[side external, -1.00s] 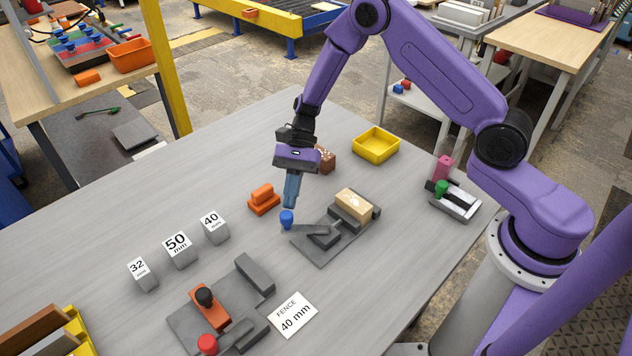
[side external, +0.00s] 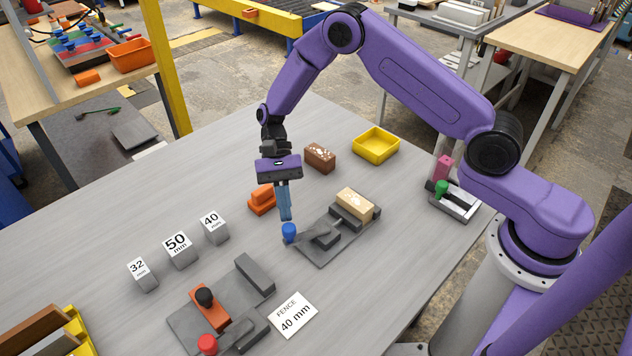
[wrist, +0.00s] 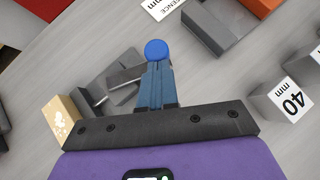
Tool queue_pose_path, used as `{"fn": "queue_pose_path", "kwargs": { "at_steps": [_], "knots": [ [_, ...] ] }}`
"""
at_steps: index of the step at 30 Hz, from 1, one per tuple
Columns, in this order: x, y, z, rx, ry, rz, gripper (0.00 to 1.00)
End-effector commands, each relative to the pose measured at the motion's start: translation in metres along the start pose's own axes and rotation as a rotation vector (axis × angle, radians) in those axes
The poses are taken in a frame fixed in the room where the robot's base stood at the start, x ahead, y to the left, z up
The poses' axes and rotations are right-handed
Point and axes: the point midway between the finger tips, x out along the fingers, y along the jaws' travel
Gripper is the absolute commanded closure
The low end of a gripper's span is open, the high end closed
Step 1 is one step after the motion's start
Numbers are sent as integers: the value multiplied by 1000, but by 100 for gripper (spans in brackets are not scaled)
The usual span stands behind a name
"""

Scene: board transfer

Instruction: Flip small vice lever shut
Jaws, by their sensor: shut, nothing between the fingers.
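The small vice (side external: 322,250) is a grey plate with jaws on the table, and a beige block (side external: 354,204) sits at its far right end. Its grey lever (side external: 308,237) sticks out to the left and ends in an upright blue knob (side external: 289,232). The knob also shows in the wrist view (wrist: 156,50), just beyond my fingertips. My gripper (side external: 286,218) points down with its blue fingers shut and empty. The fingertips are right at the knob, on its far side in the side view. I cannot tell for certain whether they touch it.
An orange block (side external: 262,202) stands close to the left of my gripper. A brown speckled block (side external: 320,157) and a yellow tray (side external: 376,145) are behind. A larger vice with a red knob (side external: 207,344) and a "FENCE 40 mm" card (side external: 294,315) lie in front.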

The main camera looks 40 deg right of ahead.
Motion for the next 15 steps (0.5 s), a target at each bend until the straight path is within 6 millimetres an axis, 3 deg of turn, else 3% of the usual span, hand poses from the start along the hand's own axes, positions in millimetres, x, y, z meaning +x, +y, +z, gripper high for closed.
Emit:
{"fn": "queue_pose_path", "kwargs": {
  "at_steps": [10,15],
  "knots": [
    [3,0,2,-2,-6,8,100],
    [-5,0,-6,-1,-4,6,100]
  ]
}}
